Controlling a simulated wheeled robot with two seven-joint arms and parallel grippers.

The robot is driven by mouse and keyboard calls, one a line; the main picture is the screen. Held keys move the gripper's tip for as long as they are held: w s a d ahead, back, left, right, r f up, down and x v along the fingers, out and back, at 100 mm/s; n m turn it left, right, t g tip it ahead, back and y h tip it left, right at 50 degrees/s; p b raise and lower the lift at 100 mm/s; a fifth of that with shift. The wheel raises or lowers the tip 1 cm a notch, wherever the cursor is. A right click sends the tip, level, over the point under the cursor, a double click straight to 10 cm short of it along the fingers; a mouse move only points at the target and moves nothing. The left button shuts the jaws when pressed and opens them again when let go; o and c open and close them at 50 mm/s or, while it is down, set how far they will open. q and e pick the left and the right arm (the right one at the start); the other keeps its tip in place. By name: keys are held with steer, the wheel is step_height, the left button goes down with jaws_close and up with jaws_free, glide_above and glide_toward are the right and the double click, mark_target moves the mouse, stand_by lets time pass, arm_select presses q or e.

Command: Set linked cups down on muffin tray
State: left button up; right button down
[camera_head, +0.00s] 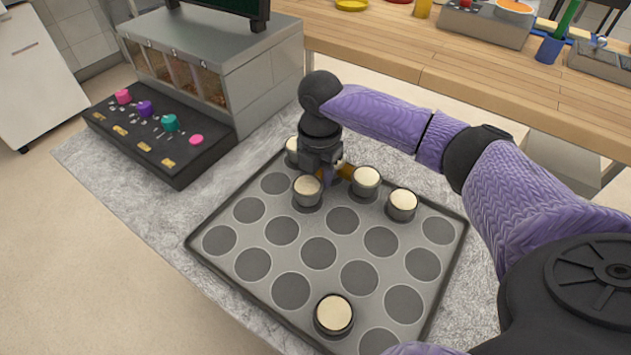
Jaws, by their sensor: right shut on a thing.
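The dark muffin tray (226,269) lies on the grey marbled counter, with rows of round wells. My right gripper (327,178) is over its far part, pointing down and shut on the linked cups (307,191). An orange-brown piece (346,171) shows beside the fingers; the gripper hides most of the link, so I cannot tell exactly which cups it joins. Pale-topped dark cups stand close around the gripper: one right of it (366,179), one farther right (402,204), one partly hidden behind it (292,147). Another cup (333,314) sits alone near the tray's front. My left gripper is out of view.
A black panel with coloured knobs (170,123) and a grey metal unit (215,60) stand left of the tray. A wooden counter (430,50) with containers runs along the back. Many of the tray's wells are empty, mainly in its middle and left.

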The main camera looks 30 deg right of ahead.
mark_target(319, 173)
steer(key=shift+f, duration=0.65)
steer(key=shift+r, duration=0.15)
steer(key=shift+c, duration=2)
jaws_free()
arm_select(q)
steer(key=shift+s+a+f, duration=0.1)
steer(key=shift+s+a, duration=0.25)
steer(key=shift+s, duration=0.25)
arm_select(e)
steer(key=shift+r, duration=0.15)
arm_select(q)
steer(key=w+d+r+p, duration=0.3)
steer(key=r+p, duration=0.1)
steer(key=p, duration=0.1)
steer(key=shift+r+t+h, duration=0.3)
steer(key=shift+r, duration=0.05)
arm_select(e)
step_height(319, 173, up, 12)
